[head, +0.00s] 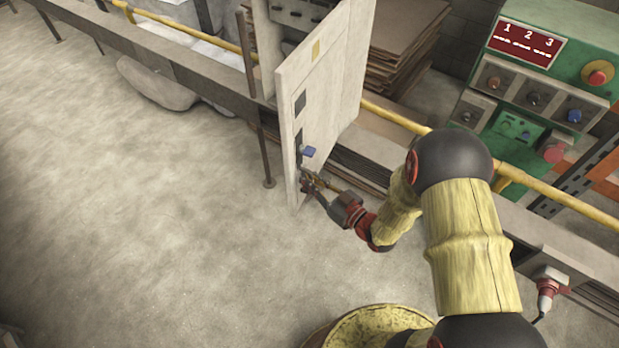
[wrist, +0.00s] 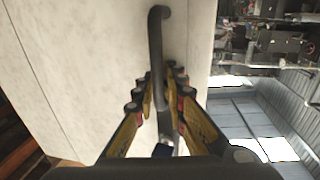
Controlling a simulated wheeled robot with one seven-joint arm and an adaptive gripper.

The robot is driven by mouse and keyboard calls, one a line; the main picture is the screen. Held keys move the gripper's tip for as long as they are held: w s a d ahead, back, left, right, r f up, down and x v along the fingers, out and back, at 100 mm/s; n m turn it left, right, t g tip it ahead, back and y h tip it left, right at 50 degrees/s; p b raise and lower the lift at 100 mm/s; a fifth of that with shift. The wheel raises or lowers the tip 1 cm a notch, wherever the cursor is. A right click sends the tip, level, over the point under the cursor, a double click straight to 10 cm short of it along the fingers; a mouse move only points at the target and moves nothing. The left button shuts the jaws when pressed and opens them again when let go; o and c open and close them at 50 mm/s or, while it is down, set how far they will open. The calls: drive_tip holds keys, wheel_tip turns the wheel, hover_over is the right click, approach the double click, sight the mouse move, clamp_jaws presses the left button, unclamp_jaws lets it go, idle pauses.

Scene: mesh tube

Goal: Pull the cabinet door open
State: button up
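The cabinet door (head: 333,85) is a pale grey panel that stands swung out from the cabinet (head: 264,45) in the head view. It has a yellow label, dark square patches and a small blue part low down. My gripper (head: 308,183) is at the door's lower part, near its edge. In the wrist view the dark curved door handle (wrist: 157,40) runs down between the two fingers of my gripper (wrist: 163,88). The fingers lie close against it on both sides and look shut on it. The handle's lower end is partly hidden by the fingers.
A yellow rail (head: 410,118) and a grey beam run behind my arm. Stacked brown sheets (head: 405,45) lie behind the door. A green control console (head: 545,80) stands at the right. The concrete floor (head: 130,210) left of the door is clear.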

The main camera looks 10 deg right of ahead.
drive_tip(key=shift+o, duration=0.2)
drive_tip(key=v, duration=1.2)
idle(0.5)
